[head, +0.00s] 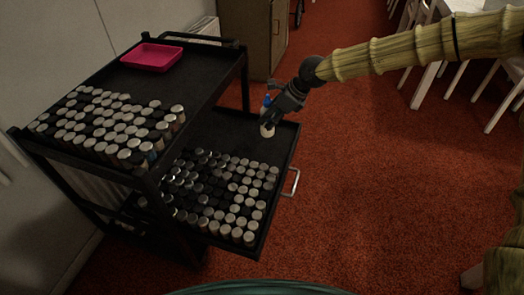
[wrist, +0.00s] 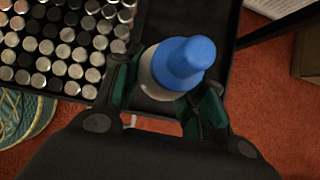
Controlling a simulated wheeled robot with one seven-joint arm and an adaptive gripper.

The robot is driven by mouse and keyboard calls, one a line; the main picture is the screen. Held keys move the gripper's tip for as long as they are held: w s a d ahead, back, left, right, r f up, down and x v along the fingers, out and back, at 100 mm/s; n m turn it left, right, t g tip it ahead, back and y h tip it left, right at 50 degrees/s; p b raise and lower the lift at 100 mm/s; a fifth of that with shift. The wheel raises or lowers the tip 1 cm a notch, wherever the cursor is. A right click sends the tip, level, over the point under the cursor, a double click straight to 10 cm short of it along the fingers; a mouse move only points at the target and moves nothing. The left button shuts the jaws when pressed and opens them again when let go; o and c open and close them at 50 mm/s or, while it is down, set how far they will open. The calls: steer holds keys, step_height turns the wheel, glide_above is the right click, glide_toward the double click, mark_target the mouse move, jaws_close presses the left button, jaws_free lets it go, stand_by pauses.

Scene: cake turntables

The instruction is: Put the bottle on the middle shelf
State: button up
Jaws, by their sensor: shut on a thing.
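The bottle is white with a blue cap; its white lower part (head: 267,131) shows below my gripper (head: 276,110) in the head view. In the wrist view the bottle's blue cap (wrist: 186,62) sits between the two fingers of my gripper (wrist: 166,92), which is shut on it. The bottle looks upright at the back right of the middle shelf (head: 228,128) of a black cart. I cannot tell whether its base touches the shelf. Part of the bottle is hidden by the gripper.
Rows of silver- and black-topped jars (head: 215,190) fill the front of the middle shelf; its back part is bare. The top shelf (head: 205,85) holds more jars (head: 110,125) and a pink tray (head: 152,57). A handle (head: 291,182) sticks out at right. Red carpet is open beyond.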

steer(key=w+f+m+b, duration=0.1)
steer(key=b, duration=0.1)
steer(key=w+a+f+m+t+b, duration=0.1)
steer(key=f+b, duration=0.1)
steer(key=shift+w+a+m+t+h, duration=0.1)
steer(key=shift+a+m+t+h, duration=0.1)
steer(key=shift+m+t+h, duration=0.15)
steer(key=f+b, duration=0.2)
steer(key=f, duration=0.1)
steer(key=w+f+m+b, duration=0.1)
steer(key=f+b, duration=0.1)
steer(key=f, duration=0.2)
steer(key=f+m+b, duration=0.1)
steer(key=f+b, duration=0.1)
steer(key=f, duration=0.1)
steer(key=shift+w+a+f+t+h+b, duration=0.25)
steer(key=shift+f+t+h+b, duration=0.1)
steer(key=shift+f, duration=0.05)
steer(key=o, duration=1.1)
